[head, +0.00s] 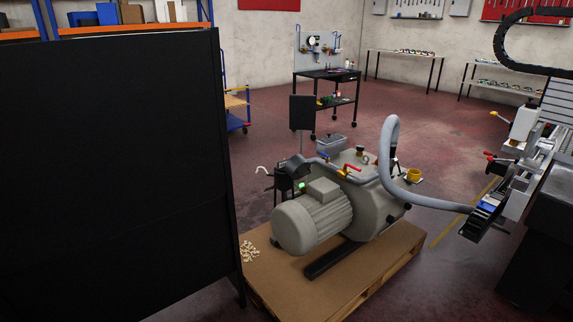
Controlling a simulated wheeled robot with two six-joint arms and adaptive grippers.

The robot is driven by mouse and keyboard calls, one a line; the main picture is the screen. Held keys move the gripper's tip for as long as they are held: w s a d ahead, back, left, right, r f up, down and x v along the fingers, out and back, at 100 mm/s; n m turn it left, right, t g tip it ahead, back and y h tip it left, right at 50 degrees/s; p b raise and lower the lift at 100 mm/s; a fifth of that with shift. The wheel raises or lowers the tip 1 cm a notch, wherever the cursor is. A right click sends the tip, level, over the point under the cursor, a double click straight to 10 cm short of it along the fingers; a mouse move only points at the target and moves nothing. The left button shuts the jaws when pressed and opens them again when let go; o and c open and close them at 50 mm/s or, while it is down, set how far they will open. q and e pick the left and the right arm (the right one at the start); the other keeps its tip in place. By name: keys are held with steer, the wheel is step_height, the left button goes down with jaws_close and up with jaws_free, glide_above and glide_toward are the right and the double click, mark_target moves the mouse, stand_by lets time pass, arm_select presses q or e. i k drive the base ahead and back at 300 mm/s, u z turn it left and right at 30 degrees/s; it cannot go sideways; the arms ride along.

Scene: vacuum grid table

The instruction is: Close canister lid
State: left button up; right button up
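A large grey pump with a finned motor (312,222) stands on a wooden pallet (330,285) in the middle of the head view. Red-handled (353,169) and blue-handled (324,157) fittings sit on its top. A thick grey hose (388,150) arches up from the pump and runs right to a machine. A small grey box-like container (331,143) shows just behind the pump; I cannot tell if it is the canister. No canister lid can be picked out clearly, so its position cannot be told. Neither of my grippers is in view.
A tall black panel (110,175) fills the left side and hides what is behind it. A machine (525,165) stands at right. Small pale pieces (249,251) lie on the pallet's left. A tool cart (326,90) stands behind; the red floor (440,130) between is mostly open.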

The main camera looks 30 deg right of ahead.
mark_target(297, 167)
steer(key=i, duration=0.6)
steer(key=z, duration=2.65)
steer(key=i, duration=2.8)
steer(key=u, duration=3.95)
steer(key=i, duration=0.55)
